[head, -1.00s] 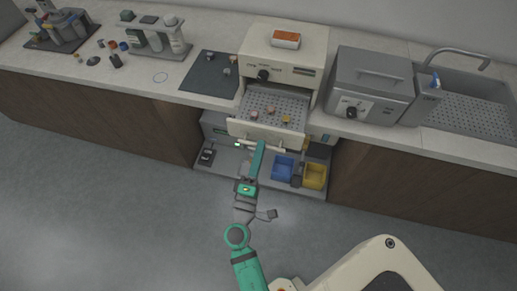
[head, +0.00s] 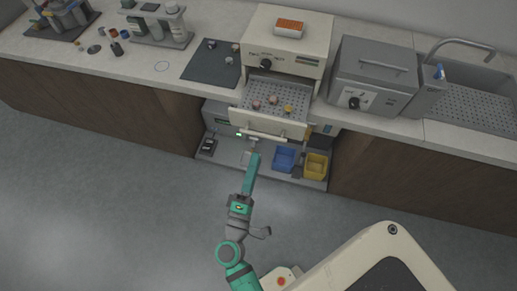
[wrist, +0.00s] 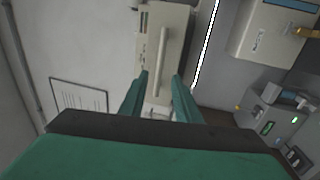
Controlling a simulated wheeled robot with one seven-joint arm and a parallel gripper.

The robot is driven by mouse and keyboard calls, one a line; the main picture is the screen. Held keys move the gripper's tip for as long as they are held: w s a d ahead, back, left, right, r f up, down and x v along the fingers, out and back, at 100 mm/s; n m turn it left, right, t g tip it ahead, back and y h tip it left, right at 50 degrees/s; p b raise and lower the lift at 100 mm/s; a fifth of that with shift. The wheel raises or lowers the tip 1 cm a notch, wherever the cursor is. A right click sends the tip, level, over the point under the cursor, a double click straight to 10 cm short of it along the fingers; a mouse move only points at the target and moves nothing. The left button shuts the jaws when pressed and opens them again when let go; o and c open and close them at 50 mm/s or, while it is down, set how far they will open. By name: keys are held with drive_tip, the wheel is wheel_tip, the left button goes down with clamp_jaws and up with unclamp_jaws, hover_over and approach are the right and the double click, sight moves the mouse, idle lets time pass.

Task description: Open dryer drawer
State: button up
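The dryer (head: 287,55) is a cream box on the counter with a knob on its front. Its drawer (head: 250,95) is pulled out, showing a perforated tray with several small round pieces on it. A bar handle (head: 263,136) runs along the drawer front. My gripper (head: 256,156) is just in front of and below this handle in the head view, apart from it and empty. In the wrist view, my gripper (wrist: 160,80) has its two green fingers spread, with a pale panel and a bar handle (wrist: 162,50) ahead of them.
A grey oven-like box (head: 372,78) and a sink (head: 470,92) are to the right. A dark mat (head: 205,70) lies left of the dryer. Below, a shelf holds a blue bin (head: 284,158) and a yellow bin (head: 316,166). The floor in front is clear.

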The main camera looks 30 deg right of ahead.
drive_tip(key=shift+v, duration=1.45)
drive_tip(key=s+a+f+m+y, duration=0.1)
drive_tip(key=s+a+f+y, duration=0.6)
drive_tip(key=a+f+y, duration=0.4)
drive_tip(key=s+a+r+m+t+y, duration=0.1)
drive_tip(key=s+a+r+m+y, duration=0.3)
drive_tip(key=s+r+m, duration=0.3)
wheel_tip(320, 180, up, 2)
drive_tip(key=shift+s+a+r+t, duration=0.3)
drive_tip(key=shift+s+t, duration=0.1)
drive_tip(key=shift+s, duration=0.5)
